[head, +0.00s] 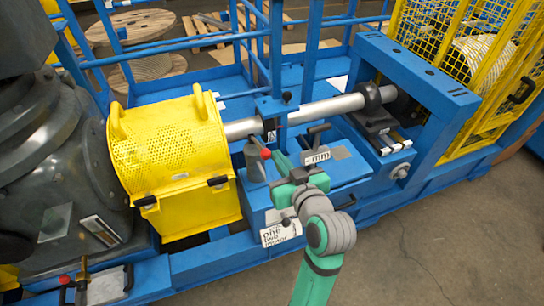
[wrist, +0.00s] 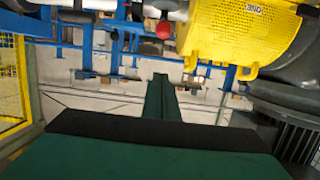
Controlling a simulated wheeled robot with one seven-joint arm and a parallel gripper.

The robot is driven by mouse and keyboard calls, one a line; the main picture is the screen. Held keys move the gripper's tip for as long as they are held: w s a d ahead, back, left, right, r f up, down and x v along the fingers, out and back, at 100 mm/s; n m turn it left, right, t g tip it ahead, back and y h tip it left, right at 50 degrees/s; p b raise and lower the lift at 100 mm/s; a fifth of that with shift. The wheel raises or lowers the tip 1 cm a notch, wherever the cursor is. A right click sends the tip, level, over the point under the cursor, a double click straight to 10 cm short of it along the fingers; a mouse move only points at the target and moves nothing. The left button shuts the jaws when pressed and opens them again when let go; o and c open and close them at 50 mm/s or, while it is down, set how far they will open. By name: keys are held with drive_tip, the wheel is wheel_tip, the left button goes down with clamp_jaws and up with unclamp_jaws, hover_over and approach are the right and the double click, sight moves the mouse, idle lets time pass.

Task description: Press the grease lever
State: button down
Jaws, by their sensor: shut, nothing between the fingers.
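A lever with a red knob (head: 265,154) stands at the middle of the blue machine frame, below the steel shaft. It is probably the grease lever, but no readable label confirms this. A red knob (wrist: 163,30) also shows near the top of the wrist view. My green gripper (head: 279,160) is right beside the knob in the head view, its fingertips partly hard to make out. Whether they touch the knob I cannot tell. In the wrist view my gripper's fingers (wrist: 160,80) are together and empty, with the knob beyond them.
A yellow perforated guard (head: 170,150) stands left of the knob. The steel shaft (head: 330,108) runs behind it. A black-handled lever (head: 318,130) is close on the right. Another red-tipped lever (head: 65,279) is at the lower left. Open concrete floor (head: 440,240) lies at the right front.

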hover_over(268, 153)
drive_tip(key=s, duration=0.2)
wheel_tip(268, 153, down, 2)
drive_tip(key=shift+f, duration=2.1)
drive_tip(key=shift+f, duration=0.1)
